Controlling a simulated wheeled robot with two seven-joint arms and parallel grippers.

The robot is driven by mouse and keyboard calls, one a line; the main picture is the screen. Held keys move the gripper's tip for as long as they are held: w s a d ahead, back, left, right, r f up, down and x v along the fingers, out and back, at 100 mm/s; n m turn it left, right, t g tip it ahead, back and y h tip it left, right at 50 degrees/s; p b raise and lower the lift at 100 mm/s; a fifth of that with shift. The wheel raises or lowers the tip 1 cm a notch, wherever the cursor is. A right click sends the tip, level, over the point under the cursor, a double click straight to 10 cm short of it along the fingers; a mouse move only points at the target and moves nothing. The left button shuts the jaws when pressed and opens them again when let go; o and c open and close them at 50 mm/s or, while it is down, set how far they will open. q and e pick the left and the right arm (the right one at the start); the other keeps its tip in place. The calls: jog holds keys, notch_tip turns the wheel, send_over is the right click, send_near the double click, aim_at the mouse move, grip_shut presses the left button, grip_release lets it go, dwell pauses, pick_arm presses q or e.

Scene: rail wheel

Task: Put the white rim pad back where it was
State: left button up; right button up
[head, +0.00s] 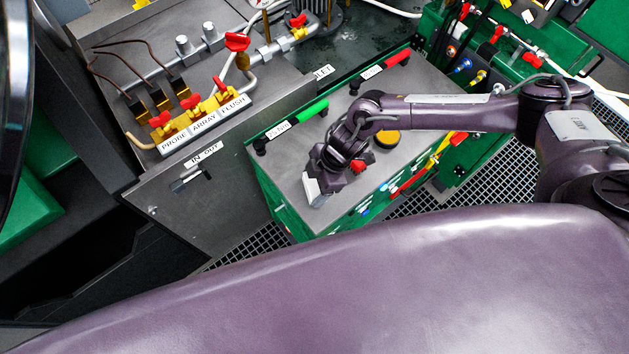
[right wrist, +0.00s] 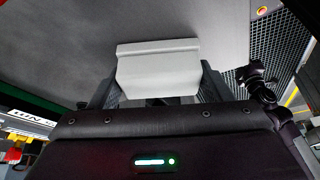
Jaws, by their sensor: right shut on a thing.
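The white rim pad (head: 312,189) is a small pale block in my right gripper (head: 318,180). In the right wrist view the pad (right wrist: 158,68) sits between the two dark fingers, which are shut on it. In the head view the gripper and pad are over the grey top (head: 290,165) of a green cabinet, near its front edge. I cannot tell whether the pad touches the top. The fingertips are small and partly hidden by the wrist in the head view. My left gripper is not in view.
A green-handled tool (head: 310,112) and a red-handled tool (head: 396,60) lie on the cabinet top. A yellow-and-black round thing (head: 387,138) is beside my right arm. A panel with red valves (head: 236,42) stands at the left. Dark floor grating (head: 500,180) lies to the right.

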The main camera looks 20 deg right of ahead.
jog(key=shift+f, duration=0.1)
jog(key=o, duration=0.9)
jog(key=shift+r, duration=0.3)
jog(key=b+v, duration=0.2)
jog(key=v, duration=0.9)
jog(key=shift+d+r, duration=0.15)
jog(key=shift+r, duration=0.25)
jog(key=shift+s+f, duration=0.1)
